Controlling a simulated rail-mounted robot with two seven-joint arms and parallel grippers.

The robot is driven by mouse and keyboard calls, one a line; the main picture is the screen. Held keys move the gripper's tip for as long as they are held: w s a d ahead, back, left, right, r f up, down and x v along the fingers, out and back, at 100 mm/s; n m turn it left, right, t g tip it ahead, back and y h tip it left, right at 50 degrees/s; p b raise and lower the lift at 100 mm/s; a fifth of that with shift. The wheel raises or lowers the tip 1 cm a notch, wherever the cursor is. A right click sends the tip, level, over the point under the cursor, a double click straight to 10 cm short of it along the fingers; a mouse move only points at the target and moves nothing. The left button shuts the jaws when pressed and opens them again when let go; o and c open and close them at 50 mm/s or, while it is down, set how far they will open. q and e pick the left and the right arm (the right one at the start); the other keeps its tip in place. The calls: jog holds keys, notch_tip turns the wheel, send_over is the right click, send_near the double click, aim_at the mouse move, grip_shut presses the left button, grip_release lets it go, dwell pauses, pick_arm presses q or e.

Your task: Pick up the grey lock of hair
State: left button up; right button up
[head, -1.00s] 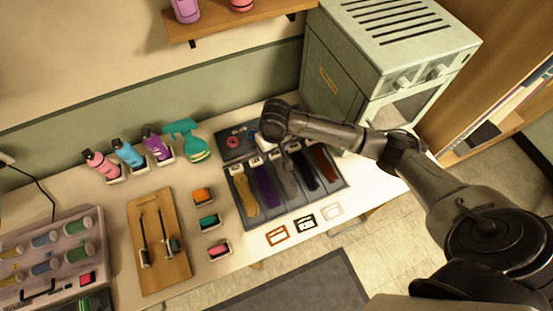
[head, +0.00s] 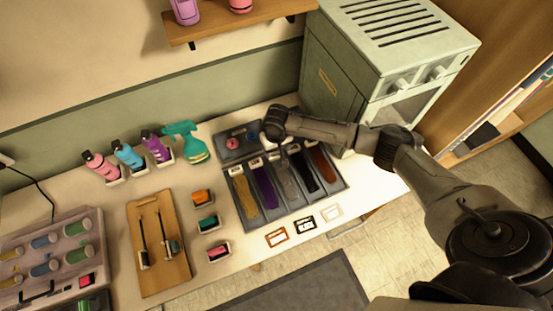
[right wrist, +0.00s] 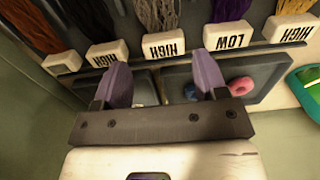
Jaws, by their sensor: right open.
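The grey lock of hair (head: 288,182) lies in the middle slot of a dark tray (head: 234,222), between a purple lock (head: 265,190) and a black lock (head: 304,175). In the right wrist view the grey lock (right wrist: 155,14) shows at the top, with a white tag reading HIGH (right wrist: 162,46) at its near end. My right gripper (right wrist: 162,72) is open and empty. Its two fingers appear on either side of that tag in the picture; their height above it is unclear. In the head view the wrist partly hides the lock's upper end. My left gripper is not in view.
A yellow lock (head: 246,198) and an auburn lock (head: 321,163) fill the outer slots. A dark pan (right wrist: 180,85) behind holds a pink ring (right wrist: 240,86). A green-grey cabinet (head: 335,90) stands close on the right. A teal spray bottle (head: 192,145) stands left.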

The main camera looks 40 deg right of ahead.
aim_at(276, 156)
jog(key=shift+a+f+p, duration=0.15)
jog(key=shift+f+p, duration=0.4)
jog(key=shift+f, duration=2.05)
jog(key=shift+c, duration=0.5)
jog(key=c, duration=0.6)
